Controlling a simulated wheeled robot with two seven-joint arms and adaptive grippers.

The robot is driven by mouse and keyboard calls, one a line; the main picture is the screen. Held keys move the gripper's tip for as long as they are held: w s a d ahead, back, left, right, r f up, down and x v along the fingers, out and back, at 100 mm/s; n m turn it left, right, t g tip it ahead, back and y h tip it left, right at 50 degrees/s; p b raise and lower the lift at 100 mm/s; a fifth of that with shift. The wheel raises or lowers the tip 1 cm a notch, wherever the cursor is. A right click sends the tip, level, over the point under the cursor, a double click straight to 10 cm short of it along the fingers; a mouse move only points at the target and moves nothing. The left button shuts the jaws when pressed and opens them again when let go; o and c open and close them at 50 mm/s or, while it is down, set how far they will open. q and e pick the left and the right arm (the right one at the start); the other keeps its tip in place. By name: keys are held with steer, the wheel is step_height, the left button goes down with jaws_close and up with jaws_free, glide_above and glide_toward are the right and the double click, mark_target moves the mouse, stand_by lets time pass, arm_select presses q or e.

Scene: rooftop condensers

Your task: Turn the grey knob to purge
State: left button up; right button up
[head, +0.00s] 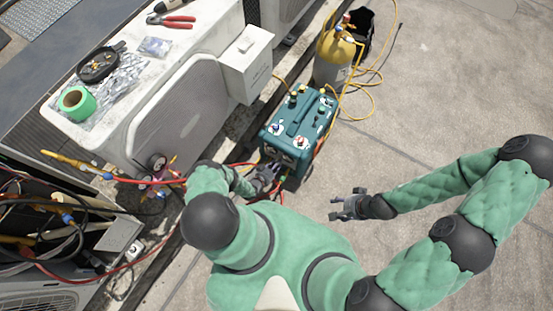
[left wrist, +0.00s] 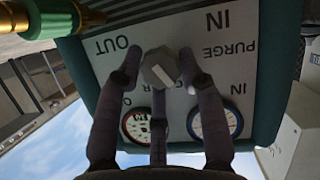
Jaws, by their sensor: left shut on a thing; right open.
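The grey knob (left wrist: 160,68) is on the panel (left wrist: 200,85) of the teal recovery machine (head: 303,120), upside down in the left wrist view. The words OUT, IN and PURGE are readable around it. A pale bar shows on its face. My left gripper (head: 268,178) is at the machine's near side, its fingers closed around the knob. In the head view the arm and hand hide the knob. My right gripper (head: 347,206) is open and empty over bare concrete, right of the machine.
Two gauges (left wrist: 212,122) sit on the panel beside the fingers. A yellow cylinder (head: 338,55) stands behind the machine. Red hoses run near my left arm. Concrete at right is clear.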

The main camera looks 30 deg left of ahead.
arm_select(q)
steer(key=shift+w+a+r+n, duration=0.15)
steer(key=shift+w+a+n, duration=0.05)
steer(key=shift+a+n, duration=0.2)
steer(key=shift+a, duration=0.15)
steer(key=o, duration=1.1)
steer(key=shift+w, duration=0.1)
steer(key=shift+h, duration=0.4)
steer(key=shift+d, duration=0.25)
steer(key=shift+s, duration=0.25)
steer(key=v, duration=1.1)
steer(key=shift+s, duration=0.35)
steer(key=shift+a, duration=0.1)
